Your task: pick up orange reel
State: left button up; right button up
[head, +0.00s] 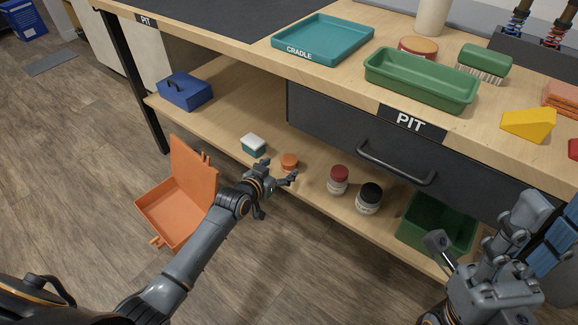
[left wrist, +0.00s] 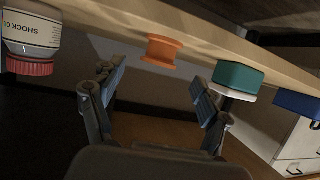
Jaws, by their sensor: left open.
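The orange reel (head: 289,161) is a small spool on the lower wooden shelf of the bench. In the left wrist view the reel (left wrist: 162,50) shows near the shelf edge, between and beyond the fingertips. My left gripper (head: 279,173) is open and empty, close in front of the reel and not around it. Its two spread fingers show in the left wrist view (left wrist: 158,78), with a clear gap between them. My right gripper (head: 487,228) is at the lower right, its fingers spread, far from the reel.
On the shelf, a teal and white block (head: 253,145) stands left of the reel. A red-lidded jar (head: 338,180), a black-lidded jar (head: 369,198) and a green bin (head: 424,238) stand to its right. An open orange case (head: 160,212) lies on the floor. The benchtop overhangs the shelf.

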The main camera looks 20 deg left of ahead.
aim_at(286, 162)
pick_arm(q)
jog(key=b+x, duration=0.3)
jog(key=x, duration=0.2)
jog(key=shift+f, duration=0.1)
jog(key=shift+c, duration=0.3)
jog(key=c, duration=1.2)
jog(key=shift+r, duration=0.25)
